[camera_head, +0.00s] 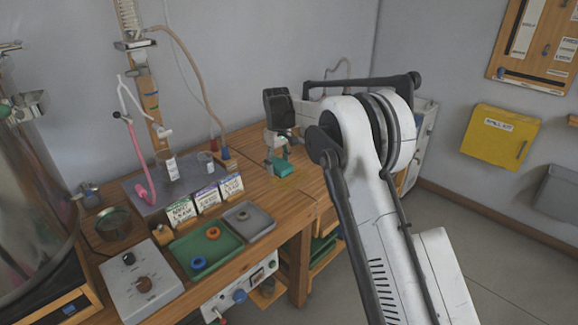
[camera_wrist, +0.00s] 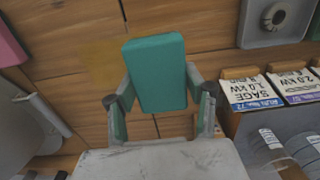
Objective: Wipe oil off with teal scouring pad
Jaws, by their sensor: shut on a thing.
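The teal scouring pad (camera_wrist: 155,72) is a flat block held between the two fingers of my gripper (camera_wrist: 160,98), which is shut on it. In the head view my gripper (camera_head: 279,150) points down over the right part of the wooden bench, with the teal pad (camera_head: 283,168) at or just above the bench top. I cannot tell whether the pad touches the wood. A faint yellowish-brown patch, seemingly the oil (camera_wrist: 106,62), shows on the wood just left of the pad in the wrist view. The pad may cover part of it. I cannot make out the patch in the head view.
Label cards (camera_head: 205,199), a green tray (camera_head: 222,242) with rings and a grey tray (camera_head: 262,232) stand left of my gripper. Beakers (camera_head: 166,163) stand on a grey mat behind the cards. Clear wood surrounds the pad.

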